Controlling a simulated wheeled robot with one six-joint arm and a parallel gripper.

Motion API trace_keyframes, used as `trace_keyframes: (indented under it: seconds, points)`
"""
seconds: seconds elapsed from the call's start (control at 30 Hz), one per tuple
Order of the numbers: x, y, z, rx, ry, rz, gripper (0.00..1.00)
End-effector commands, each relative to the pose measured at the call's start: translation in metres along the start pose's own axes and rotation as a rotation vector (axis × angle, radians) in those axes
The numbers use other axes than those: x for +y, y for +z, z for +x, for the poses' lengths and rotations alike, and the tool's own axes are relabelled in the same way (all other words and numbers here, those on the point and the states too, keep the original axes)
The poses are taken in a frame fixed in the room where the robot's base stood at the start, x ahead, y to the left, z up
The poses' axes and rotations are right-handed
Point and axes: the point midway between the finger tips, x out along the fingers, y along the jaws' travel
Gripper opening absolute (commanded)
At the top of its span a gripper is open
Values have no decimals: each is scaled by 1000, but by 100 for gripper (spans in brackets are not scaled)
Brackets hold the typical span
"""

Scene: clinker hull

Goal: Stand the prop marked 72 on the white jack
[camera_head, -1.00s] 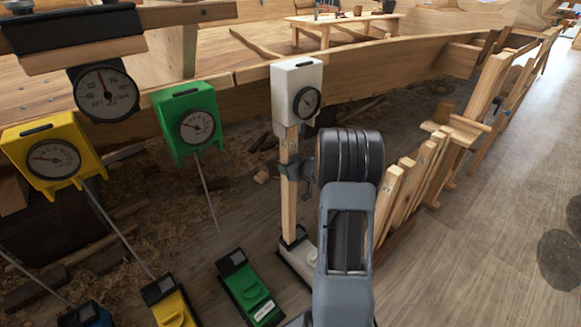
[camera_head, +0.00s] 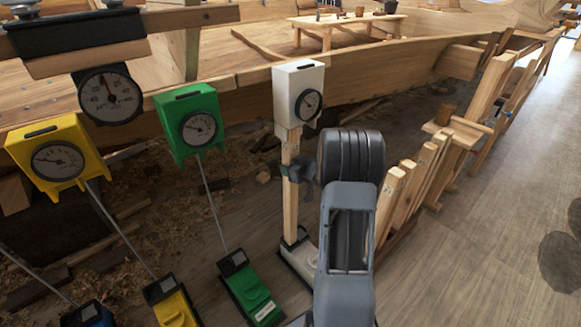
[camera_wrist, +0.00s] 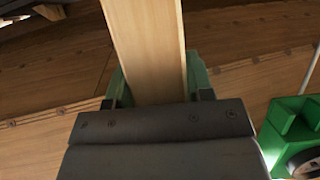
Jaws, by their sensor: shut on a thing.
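A pale wooden prop (camera_head: 290,208) stands about upright, its foot at the white jack (camera_head: 298,262) on the floor. Its top is just under the white gauge box (camera_head: 297,92) on the hull; I cannot tell whether they touch. Small dark marks show near the prop's top, but I cannot read a number. My gripper (camera_head: 299,173) is shut on the prop at mid-height, coming from the right. In the wrist view the prop (camera_wrist: 147,45) passes between the green-padded fingers (camera_wrist: 155,88). My arm hides part of the jack's right side.
A green gauge box (camera_head: 187,120) and a yellow one (camera_head: 46,155) hang left, with thin rods down to a green jack (camera_head: 250,290) and a yellow jack (camera_head: 172,303). Several loose props (camera_head: 415,185) lean in a rack right of my arm. Open floor (camera_head: 480,250) lies further right.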

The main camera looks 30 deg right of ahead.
Motion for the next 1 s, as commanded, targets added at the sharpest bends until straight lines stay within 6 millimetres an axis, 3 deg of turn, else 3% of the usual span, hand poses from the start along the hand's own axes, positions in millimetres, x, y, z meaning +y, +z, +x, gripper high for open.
trace_keyframes:
  seconds: [1.0]
  points:
    - [0, 6, 3, 3, -1, -2, 0]
